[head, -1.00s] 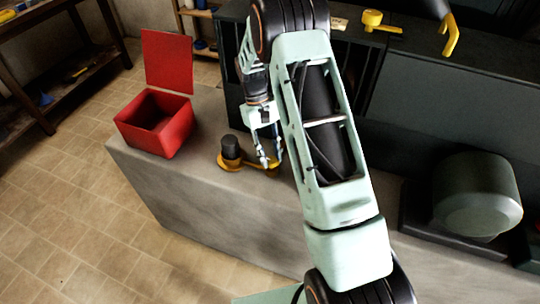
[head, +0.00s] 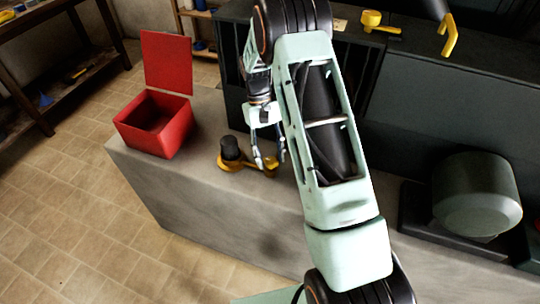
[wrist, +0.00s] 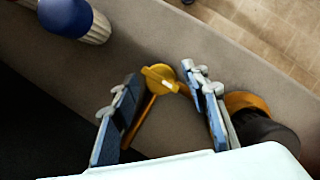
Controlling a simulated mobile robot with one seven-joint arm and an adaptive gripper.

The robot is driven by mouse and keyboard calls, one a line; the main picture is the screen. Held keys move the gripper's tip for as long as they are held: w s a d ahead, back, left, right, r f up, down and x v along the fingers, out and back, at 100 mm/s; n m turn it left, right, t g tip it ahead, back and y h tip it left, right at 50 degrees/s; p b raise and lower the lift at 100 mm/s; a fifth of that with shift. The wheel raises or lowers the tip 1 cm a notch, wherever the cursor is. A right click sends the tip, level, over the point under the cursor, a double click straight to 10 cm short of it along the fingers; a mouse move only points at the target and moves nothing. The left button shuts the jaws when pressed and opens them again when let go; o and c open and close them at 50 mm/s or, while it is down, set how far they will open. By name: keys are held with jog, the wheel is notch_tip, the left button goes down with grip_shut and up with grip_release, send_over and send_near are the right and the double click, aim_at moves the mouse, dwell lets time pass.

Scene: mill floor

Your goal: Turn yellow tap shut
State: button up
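The yellow tap (head: 236,165) stands on the grey counter, with a dark upright cylinder and a yellow part running right toward my fingers. In the wrist view a round yellow head (wrist: 160,77) with a pale mark and a thin yellow lever lies between my fingers. The dark cylinder (wrist: 262,130) with its orange-yellow collar is just right of the right finger. My gripper (head: 269,163) is open over the tap's right end; it also shows in the wrist view (wrist: 163,98). The fingers stand apart on either side of the yellow head; I cannot tell whether either touches it.
An open red box (head: 158,125) stands at the counter's left end. A blue-capped ribbed object (wrist: 72,15) is at the upper left in the wrist view. A grey-green drum (head: 477,195) sits at the right. Yellow items (head: 372,18) lie at the back. The counter's front is clear.

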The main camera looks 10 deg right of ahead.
aim_at(270, 159)
notch_tip(270, 159, up, 10)
dwell(0.7)
dwell(0.4)
